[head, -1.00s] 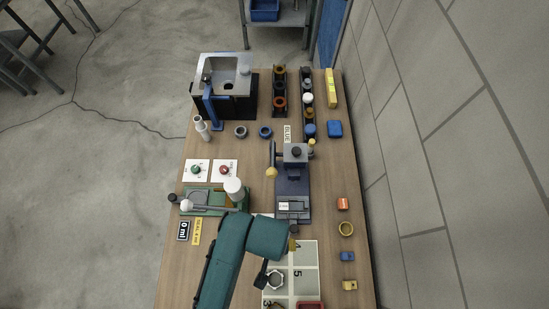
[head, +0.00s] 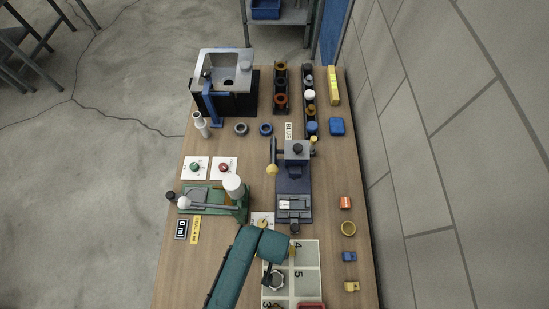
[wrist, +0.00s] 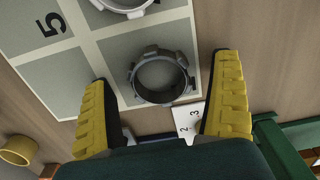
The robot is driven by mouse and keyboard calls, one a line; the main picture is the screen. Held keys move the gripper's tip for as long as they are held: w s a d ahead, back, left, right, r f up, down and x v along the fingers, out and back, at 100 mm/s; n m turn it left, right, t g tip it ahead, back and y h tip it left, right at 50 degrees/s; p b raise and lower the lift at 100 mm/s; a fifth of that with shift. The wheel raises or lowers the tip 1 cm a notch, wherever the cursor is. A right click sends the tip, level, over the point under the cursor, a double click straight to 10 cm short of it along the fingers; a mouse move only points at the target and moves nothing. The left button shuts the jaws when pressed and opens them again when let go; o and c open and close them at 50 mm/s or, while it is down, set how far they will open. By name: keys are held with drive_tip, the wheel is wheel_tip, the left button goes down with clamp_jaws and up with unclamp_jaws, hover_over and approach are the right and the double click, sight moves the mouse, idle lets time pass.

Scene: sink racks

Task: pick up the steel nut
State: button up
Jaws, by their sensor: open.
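Two grey, lugged metal nuts lie in separate tray cells; I cannot tell by look alone which is the steel nut. In the wrist view, one nut (wrist: 136,82) lies flat between and beyond my yellow fingertips. My gripper (wrist: 161,75) is open and empty, with a finger on each side of that nut and no visible contact. The other nut (wrist: 122,10), paler, is cut by the top edge. It also shows in the head view (head: 278,289), partly behind my arm. My arm hides the nearer nut and most of my gripper there.
The numbered tray (head: 305,262) has low white dividers. A green press (head: 215,211) and a dark blue fixture (head: 293,183) stand farther back. A yellow ring (head: 348,229) and small blocks lie along the right side. A numbered card (wrist: 186,119) lies beside the tray.

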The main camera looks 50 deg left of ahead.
drive_tip(key=shift+c, duration=0.3)
drive_tip(key=c, duration=1.2)
drive_tip(key=shift+c, duration=0.4)
drive_tip(key=shift+r, duration=0.15)
